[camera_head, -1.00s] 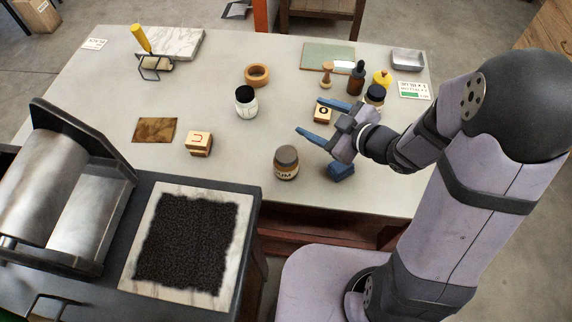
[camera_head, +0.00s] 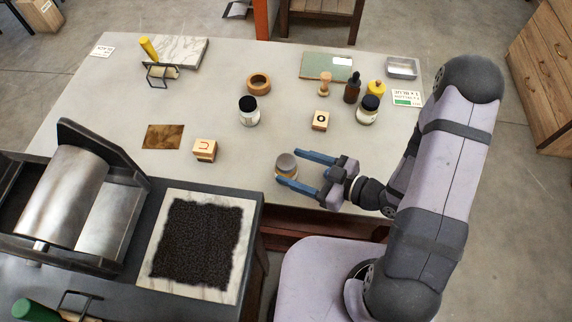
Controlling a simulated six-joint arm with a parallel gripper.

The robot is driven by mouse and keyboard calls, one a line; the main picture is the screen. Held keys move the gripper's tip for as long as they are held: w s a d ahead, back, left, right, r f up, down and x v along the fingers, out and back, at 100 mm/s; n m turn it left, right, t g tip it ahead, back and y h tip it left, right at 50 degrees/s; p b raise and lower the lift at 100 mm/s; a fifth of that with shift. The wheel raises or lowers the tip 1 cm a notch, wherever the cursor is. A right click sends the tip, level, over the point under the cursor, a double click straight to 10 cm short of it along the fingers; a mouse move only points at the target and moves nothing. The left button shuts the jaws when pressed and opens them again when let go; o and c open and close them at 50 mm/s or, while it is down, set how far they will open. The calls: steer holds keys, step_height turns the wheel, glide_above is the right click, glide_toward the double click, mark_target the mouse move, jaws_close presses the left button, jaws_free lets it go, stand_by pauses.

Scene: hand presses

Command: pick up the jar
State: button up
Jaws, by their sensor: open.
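A jar with a grey lid (camera_head: 286,162) stands near the front edge of the table. My gripper (camera_head: 288,168) is open, with its two blue fingers pointing left. The fingertips lie on either side of this jar, one at its far side and one at its near side. The lower finger covers part of the jar, and I cannot tell whether either finger touches it. Two other jars with black lids stand farther back, a pale one (camera_head: 249,111) at the middle and another (camera_head: 368,109) at the right.
A letter block (camera_head: 205,150) and a brown plate (camera_head: 163,136) lie to the left. A roller press (camera_head: 75,195) stands front left. The table centre is mostly clear.

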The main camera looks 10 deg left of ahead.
steer(key=shift+p+x, duration=1.4)
steer(key=shift+x, duration=2.3)
steer(key=c, duration=1.3)
